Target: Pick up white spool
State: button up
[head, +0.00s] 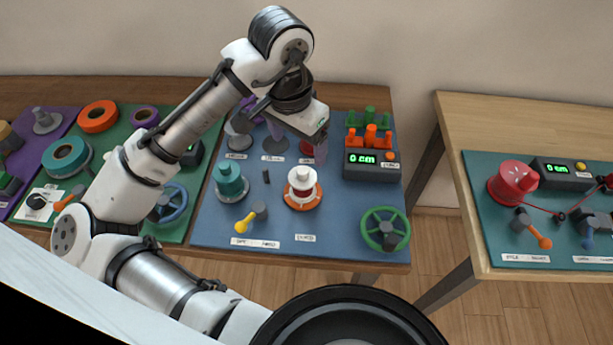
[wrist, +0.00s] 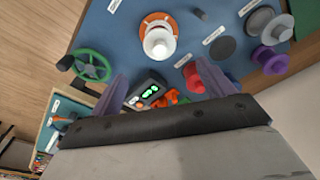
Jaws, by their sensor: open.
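The white spool (head: 303,176) stands upright on an orange-rimmed round base on the blue mat, with a red band showing low on it in the head view. In the wrist view the white spool (wrist: 158,42) is seen from above, ahead of the fingers. My gripper (head: 298,143) is open and empty, above the back part of the mat behind the spool. In the wrist view its two fingers (wrist: 165,87) are spread wide, and the spool is apart from both.
A teal spool (head: 230,182) stands left of the white one. A yellow-handled crank (head: 250,218) and a green handwheel (head: 384,229) are in front. A red spool (wrist: 193,77) is near one finger. The counter box (head: 371,165) stands right.

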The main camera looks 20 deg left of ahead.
aim_at(302, 170)
jog(key=f, duration=0.3)
jog(key=f+p, duration=0.1)
jog(key=f, duration=0.3)
jog(key=w+f, duration=0.1)
jog(key=f, duration=0.2)
jog(key=shift+d+f+p, duration=0.25)
jog(key=shift+f+p, duration=0.15)
jog(key=shift+c, duration=0.4)
jog(key=c, duration=0.9)
jog(key=shift+w+r, duration=0.1)
jog(key=shift+c, duration=0.2)
